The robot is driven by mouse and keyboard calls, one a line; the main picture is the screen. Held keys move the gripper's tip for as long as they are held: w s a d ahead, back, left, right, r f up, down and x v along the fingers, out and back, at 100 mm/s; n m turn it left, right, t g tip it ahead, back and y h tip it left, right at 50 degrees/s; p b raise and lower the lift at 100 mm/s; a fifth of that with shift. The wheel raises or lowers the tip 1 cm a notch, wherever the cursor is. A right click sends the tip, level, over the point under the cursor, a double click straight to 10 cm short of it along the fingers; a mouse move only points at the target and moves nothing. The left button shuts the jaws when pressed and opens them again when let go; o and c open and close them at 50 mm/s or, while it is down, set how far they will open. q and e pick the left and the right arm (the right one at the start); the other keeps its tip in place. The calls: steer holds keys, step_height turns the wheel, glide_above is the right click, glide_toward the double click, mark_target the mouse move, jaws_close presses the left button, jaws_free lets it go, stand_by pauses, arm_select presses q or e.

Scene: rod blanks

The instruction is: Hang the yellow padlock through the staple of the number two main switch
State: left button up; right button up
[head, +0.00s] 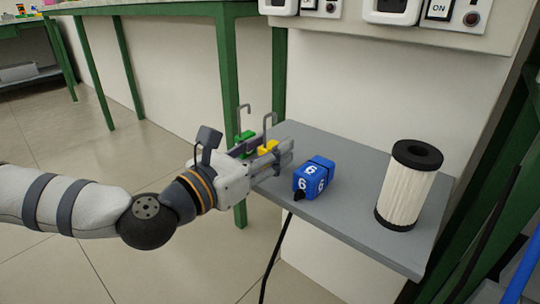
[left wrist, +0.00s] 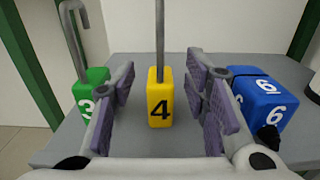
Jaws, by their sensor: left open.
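The yellow padlock (head: 268,147) stands upright on a grey shelf (head: 345,165), its long grey shackle pointing up. In the left wrist view the yellow padlock (left wrist: 160,105) carries a black 4. My left gripper (head: 272,156) is open, its fingers on either side of the yellow padlock, with gaps visible between pads and body. The left wrist view also shows the gripper (left wrist: 160,90) around it. Switch panels (head: 400,22) are cut off at the top of the head view; one label reads ON. I cannot make out a staple or which switch is number two. My right gripper is not in view.
A green padlock (left wrist: 88,95) marked 3 stands just left of my left finger. A white pleated cylinder (head: 408,185) with black ends stands farther right. Clear shelf lies between them.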

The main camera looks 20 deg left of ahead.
arm_select(q)
jaws_close()
